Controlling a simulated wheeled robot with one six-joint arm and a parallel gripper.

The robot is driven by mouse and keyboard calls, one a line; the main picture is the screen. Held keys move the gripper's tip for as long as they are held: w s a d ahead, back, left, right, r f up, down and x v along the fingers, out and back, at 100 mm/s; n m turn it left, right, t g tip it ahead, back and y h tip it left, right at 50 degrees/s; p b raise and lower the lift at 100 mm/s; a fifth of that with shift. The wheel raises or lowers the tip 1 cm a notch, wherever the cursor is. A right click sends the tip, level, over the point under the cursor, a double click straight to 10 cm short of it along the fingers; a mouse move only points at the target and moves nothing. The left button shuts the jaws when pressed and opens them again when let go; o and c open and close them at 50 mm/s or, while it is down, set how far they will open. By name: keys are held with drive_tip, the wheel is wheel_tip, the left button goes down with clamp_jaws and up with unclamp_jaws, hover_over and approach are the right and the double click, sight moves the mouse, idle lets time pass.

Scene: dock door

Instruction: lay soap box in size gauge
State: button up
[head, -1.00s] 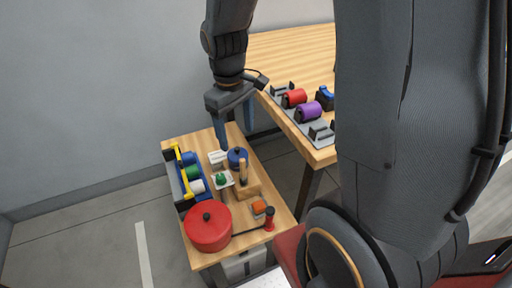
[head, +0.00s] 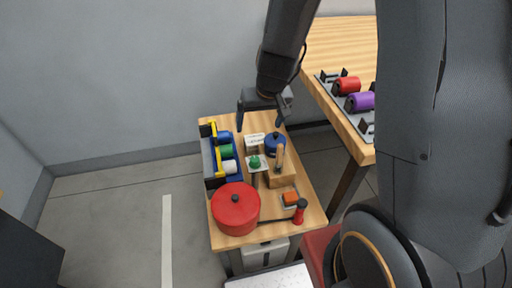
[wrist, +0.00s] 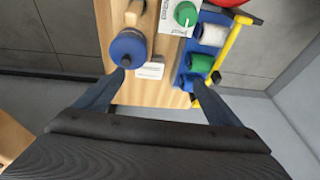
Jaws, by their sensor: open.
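A small white box with dark print, which looks like the soap box (head: 255,140), lies on the small wooden table. In the wrist view the white box (wrist: 150,71) shows between my fingertips, nearer the left one. My gripper (head: 260,125) is open and empty above the far end of the table, fingers pointing down. In the wrist view my gripper (wrist: 158,78) has one finger on each side of the box. I cannot tell the height left between them. I cannot surely pick out the size gauge in these views.
Close by stand a blue lidded pot (head: 275,144), a blue holder with spools and a yellow bar (head: 216,150), a green knob on a white card (head: 255,162) and a wooden block (head: 281,177). A red pot (head: 235,208) is nearer. A larger table (head: 335,95) stands right.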

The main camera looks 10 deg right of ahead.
drive_tip(key=t+b, duration=0.1)
approach(255, 139)
drive_tip(key=shift+h, duration=0.4)
drive_tip(key=b+x, duration=0.5)
drive_tip(key=b, duration=0.1)
drive_tip(key=b+x, duration=0.3)
drive_tip(key=shift+a+f, duration=0.3)
drive_tip(key=shift+f, duration=0.1)
drive_tip(key=shift+r, duration=0.1)
drive_tip(key=c, duration=1.5)
drive_tip(key=shift+r, duration=0.15)
